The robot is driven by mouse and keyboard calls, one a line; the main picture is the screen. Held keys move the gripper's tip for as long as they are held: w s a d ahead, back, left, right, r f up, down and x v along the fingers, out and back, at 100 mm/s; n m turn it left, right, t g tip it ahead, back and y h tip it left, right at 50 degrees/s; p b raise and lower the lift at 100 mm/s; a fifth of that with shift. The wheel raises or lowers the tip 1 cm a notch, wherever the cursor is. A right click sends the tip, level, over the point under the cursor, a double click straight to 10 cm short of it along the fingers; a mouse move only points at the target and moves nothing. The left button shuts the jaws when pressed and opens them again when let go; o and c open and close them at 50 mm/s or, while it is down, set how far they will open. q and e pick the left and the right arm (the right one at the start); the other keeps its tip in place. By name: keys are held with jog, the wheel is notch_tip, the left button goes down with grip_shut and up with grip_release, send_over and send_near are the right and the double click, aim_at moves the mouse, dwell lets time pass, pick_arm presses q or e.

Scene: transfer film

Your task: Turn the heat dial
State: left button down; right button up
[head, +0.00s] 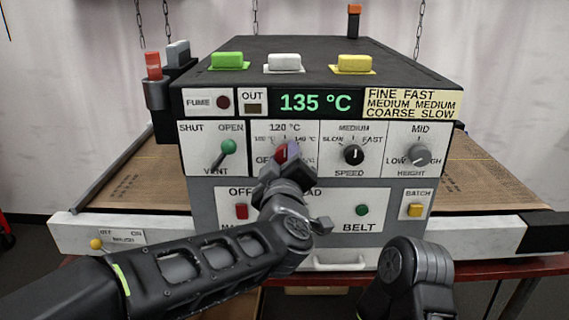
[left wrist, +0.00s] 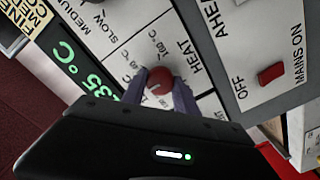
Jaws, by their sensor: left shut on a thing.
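The red heat dial (head: 281,154) sits on the front panel of the machine, below the green display (head: 314,102) that reads 135 °C. My left gripper (head: 288,156) is at the dial and hides much of it and part of its scale. In the left wrist view the red dial (left wrist: 160,80) is between the two purple-grey fingers of my left gripper (left wrist: 160,93), which are shut on it. The word HEAT and scale marks show beside it. My right arm shows at the lower right, but its gripper is out of view.
A green vent lever (head: 228,147) is left of the heat dial. The black speed knob (head: 354,155) and grey height knob (head: 419,154) are right of it. Red mains (head: 241,211), green belt (head: 362,210) and yellow batch (head: 415,210) buttons sit below.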

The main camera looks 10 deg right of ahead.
dwell(0.4)
pick_arm(q)
jog(key=c, duration=0.9)
grip_release()
jog(key=shift+c, duration=0.2)
jog(key=shift+s, duration=0.1)
jog(key=v, duration=0.7)
jog(key=shift+s+b, duration=0.3)
jog(key=shift+b, duration=0.15)
jog(key=shift+a, duration=0.1)
